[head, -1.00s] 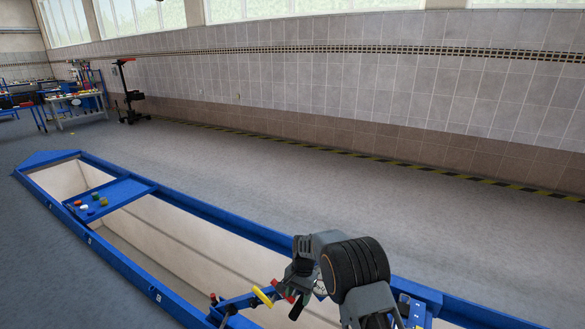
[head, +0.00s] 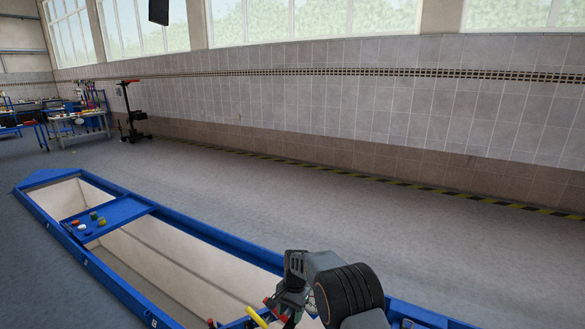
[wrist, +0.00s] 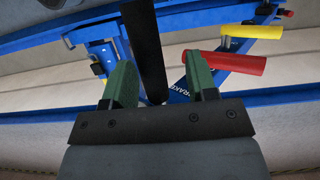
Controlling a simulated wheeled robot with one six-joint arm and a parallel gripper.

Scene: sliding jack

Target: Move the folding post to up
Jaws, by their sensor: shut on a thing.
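In the wrist view, a dark bar, which looks like the folding post (wrist: 146,45), runs from the top edge down between the green fingers of my gripper (wrist: 157,60). The fingers stand on either side of it, and its lower end is hidden near the gripper body. I cannot see clearly where both fingers touch it. A red handle (wrist: 228,65) lies beside the right finger, with a yellow handle (wrist: 252,31) beyond it on the blue jack frame (wrist: 252,85). In the head view, my gripper (head: 283,305) is low in the picture, close to the yellow handle (head: 256,317); the post is not distinguishable there.
The blue-edged pit (head: 190,230) runs from the lower middle to the left. A blue tray (head: 118,212) with several small coloured pieces bridges it. Open floor (head: 330,215) lies between the pit and the tiled wall (head: 360,110). A workbench (head: 75,125) stands far left.

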